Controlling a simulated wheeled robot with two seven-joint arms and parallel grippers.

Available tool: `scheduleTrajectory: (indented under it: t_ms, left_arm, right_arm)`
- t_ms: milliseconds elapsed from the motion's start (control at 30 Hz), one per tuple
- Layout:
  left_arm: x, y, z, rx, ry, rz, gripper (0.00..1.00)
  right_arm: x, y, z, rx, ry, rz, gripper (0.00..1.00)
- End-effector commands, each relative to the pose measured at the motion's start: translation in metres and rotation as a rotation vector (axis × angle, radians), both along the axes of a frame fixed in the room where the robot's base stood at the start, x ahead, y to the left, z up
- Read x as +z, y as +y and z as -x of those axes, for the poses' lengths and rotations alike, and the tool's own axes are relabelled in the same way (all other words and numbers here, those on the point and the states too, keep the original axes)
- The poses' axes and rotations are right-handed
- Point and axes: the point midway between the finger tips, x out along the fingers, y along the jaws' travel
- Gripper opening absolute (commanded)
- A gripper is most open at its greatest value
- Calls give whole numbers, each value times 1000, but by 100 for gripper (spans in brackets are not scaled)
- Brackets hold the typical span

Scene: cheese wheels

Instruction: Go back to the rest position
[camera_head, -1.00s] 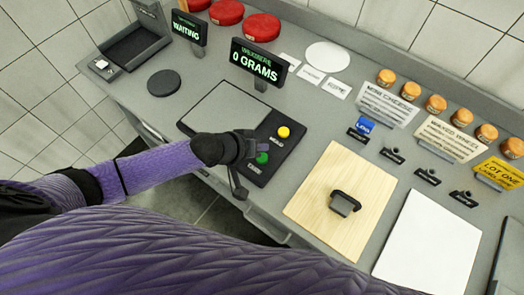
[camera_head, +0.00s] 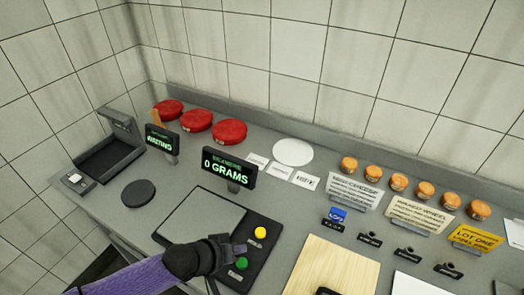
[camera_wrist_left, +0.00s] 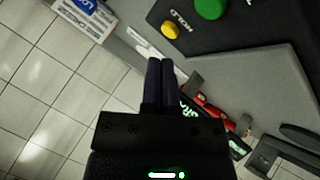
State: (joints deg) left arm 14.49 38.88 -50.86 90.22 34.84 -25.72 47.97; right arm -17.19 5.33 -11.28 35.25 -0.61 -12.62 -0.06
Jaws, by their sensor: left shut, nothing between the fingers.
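My left gripper (camera_head: 239,249) is shut and empty. In the head view it hovers over the near right part of the scale, close to the green button (camera_head: 241,263) and below the yellow button (camera_head: 260,232). The scale's plate (camera_head: 203,218) is bare and its display (camera_head: 229,174) reads 0 GRAMS. In the left wrist view the shut fingers (camera_wrist_left: 160,65) point toward the scale's dark panel, where the green button (camera_wrist_left: 210,8) and the yellow button (camera_wrist_left: 170,29) show. Whether the fingers touch anything cannot be told. My right gripper is not in view.
Red cheese wheels (camera_head: 229,131) and several small orange-topped ones (camera_head: 398,182) stand along the back. A second display (camera_head: 161,141) reads WAITING. A wooden board (camera_head: 333,270), a blue block (camera_head: 338,214), stamps (camera_head: 407,255) and a dark disc (camera_head: 138,193) are on the counter.

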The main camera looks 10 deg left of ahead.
Motion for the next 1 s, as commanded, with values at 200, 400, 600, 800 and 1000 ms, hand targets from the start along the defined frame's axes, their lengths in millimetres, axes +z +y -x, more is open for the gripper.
scheduleTrajectory:
  t_ms: [200,400,600,800,1000]
  left_arm:
    - [18,-52,51,-173,-10,-108,0]
    - [44,-36,93,-222,16,-308,0]
    - [59,16,142,-194,160,-509,0]
    - [26,43,167,-191,280,-599,0]
    - [-55,41,165,-208,312,-599,0]
  right_arm:
    - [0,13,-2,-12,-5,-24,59]
    - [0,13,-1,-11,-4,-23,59]
    - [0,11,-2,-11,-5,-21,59]
    - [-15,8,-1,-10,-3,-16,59]
    - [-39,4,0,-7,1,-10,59]
